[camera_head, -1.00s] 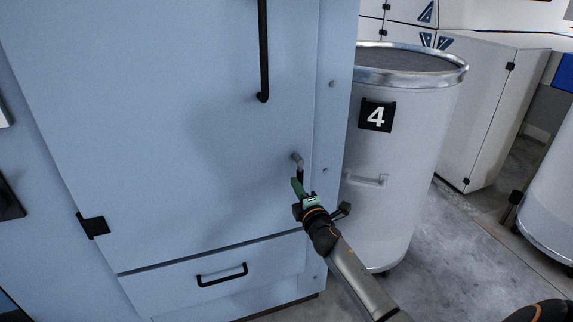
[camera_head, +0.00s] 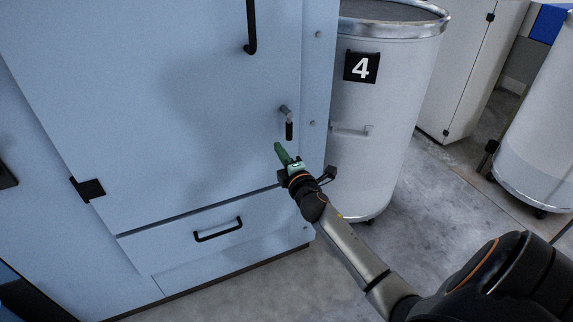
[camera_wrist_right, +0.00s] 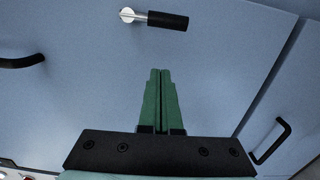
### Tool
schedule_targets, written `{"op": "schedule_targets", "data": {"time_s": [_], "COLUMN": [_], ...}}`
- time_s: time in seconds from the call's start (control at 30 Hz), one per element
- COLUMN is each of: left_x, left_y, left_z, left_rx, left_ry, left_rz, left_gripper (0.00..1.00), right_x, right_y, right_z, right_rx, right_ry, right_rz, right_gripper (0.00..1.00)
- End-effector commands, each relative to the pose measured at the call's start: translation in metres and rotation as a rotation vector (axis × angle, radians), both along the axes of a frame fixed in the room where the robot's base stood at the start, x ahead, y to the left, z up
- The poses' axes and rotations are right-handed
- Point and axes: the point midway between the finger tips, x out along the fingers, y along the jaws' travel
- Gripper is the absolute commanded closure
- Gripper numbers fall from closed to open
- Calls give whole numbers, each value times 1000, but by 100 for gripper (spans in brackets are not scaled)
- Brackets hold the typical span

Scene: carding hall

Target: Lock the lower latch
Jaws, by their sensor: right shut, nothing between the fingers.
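The lower latch (camera_head: 289,130) is a small lever on a silver pivot, near the right edge of the pale blue cabinet door (camera_head: 150,100). Its black grip hangs down, close to vertical. In the right wrist view the latch (camera_wrist_right: 167,20) lies at the top, beyond the fingertips, with its grip pointing right in the picture. My right gripper (camera_head: 279,147) has green fingers and sits just below the latch, with a visible gap to it. In the wrist view the fingers (camera_wrist_right: 160,73) are closed together, with nothing between them. My left gripper is out of view.
A long black door handle (camera_head: 251,28) is above the latch. A drawer with a black handle (camera_head: 218,230) is below the door, left of my right gripper. A grey drum marked 4 (camera_head: 385,110) stands close to the cabinet's right side. Bare floor (camera_head: 430,215) lies right of the drum.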

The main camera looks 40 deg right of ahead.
Motion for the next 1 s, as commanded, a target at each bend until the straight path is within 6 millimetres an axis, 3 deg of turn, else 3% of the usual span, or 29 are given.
{"op": "schedule_targets", "data": {"time_s": [0.2,0.4,1.0], "left_x": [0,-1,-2], "left_y": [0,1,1], "left_z": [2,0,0], "left_rx": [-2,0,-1], "left_ry": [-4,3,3], "left_rz": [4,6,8], "left_gripper": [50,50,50], "right_x": [-37,-54,-58], "right_y": [11,16,17], "right_z": [0,0,0], "right_rx": [1,0,0], "right_ry": [1,0,0], "right_rz": [1,1,0], "right_gripper": [100,100,100]}}
